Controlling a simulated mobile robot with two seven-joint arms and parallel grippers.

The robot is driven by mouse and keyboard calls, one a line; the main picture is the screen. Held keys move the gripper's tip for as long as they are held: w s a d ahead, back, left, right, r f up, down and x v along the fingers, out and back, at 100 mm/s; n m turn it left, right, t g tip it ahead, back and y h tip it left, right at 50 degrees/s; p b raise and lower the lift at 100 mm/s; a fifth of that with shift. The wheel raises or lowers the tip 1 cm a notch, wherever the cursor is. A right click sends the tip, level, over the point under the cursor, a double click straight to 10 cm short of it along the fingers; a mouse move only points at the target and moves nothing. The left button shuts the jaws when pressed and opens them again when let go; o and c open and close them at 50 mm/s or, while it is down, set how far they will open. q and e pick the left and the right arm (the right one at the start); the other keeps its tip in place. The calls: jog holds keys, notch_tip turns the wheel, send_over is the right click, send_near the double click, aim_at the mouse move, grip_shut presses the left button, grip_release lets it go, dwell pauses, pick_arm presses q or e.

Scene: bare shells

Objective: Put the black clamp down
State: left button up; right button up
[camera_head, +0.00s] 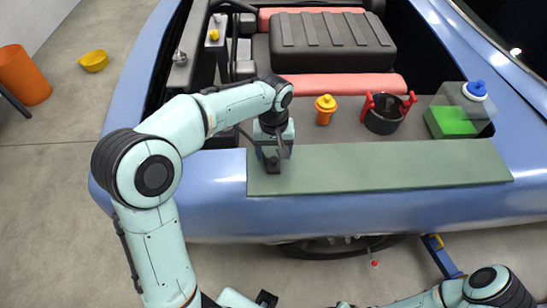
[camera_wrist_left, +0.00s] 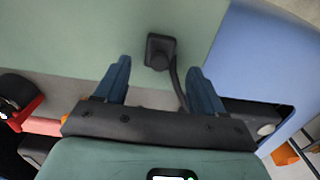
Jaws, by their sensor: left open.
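The black clamp (camera_wrist_left: 160,50) lies on the green mat (camera_wrist_left: 85,35) in the left wrist view, with a thin dark bar or cable running from it back between the fingers. In the head view the clamp (camera_head: 272,166) shows as a dark shape at the left end of the mat (camera_head: 400,168). My left gripper (camera_head: 273,153) points down just over it. In the left wrist view my left gripper (camera_wrist_left: 160,67) is open, a finger on each side, with a gap to the clamp's block. My right gripper cannot be made out.
Behind the mat stand an orange bottle with a yellow cap (camera_head: 325,110), a black pot with red handles (camera_head: 384,115) and a clear-and-green container with a blue lid (camera_head: 460,112). The mat's middle and right are clear. The blue car body (camera_head: 400,212) drops away in front.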

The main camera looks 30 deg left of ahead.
aim_at(274, 160)
pick_arm(q)
notch_tip(274, 160, up, 7)
jog(key=shift+p, duration=0.45)
jog(key=shift+f, duration=0.15)
